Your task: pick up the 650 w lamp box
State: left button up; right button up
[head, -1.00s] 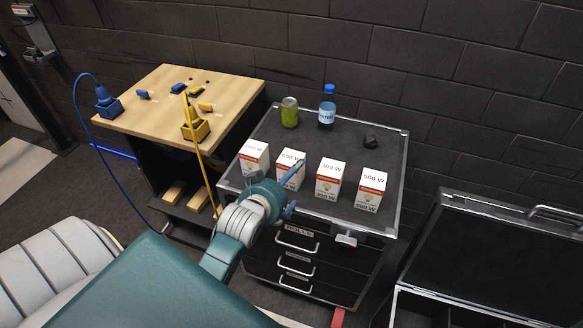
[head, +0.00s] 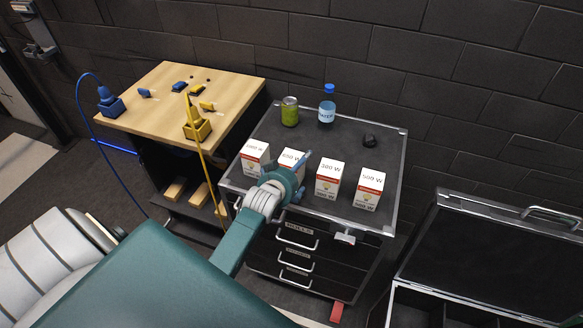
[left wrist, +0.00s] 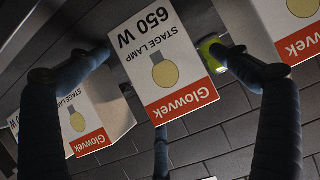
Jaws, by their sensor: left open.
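The 650 W lamp box (head: 291,158) is white with a red band and stands second from the left in a row of boxes on the black cabinet top (head: 258,124). My left gripper (head: 298,174) is in front of it and hides its lower part in the head view. In the left wrist view the 650 W lamp box (left wrist: 165,62) appears upside down, between the two side fingers of my open left gripper (left wrist: 165,75). A third finger shows below it. I cannot tell whether any finger touches it. My right gripper is not in view.
Lamp boxes stand close on both sides: one at left (head: 254,155), a 300 W box (head: 329,180) and a 500 W box (head: 368,188) at right. A green can (head: 290,111), a blue bottle (head: 327,105) and a dark lump (head: 369,141) stand behind.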

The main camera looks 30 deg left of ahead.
pick_arm(q)
jog(key=shift+s, duration=0.1)
jog(key=c, duration=1.3)
jog(key=shift+r, duration=0.1)
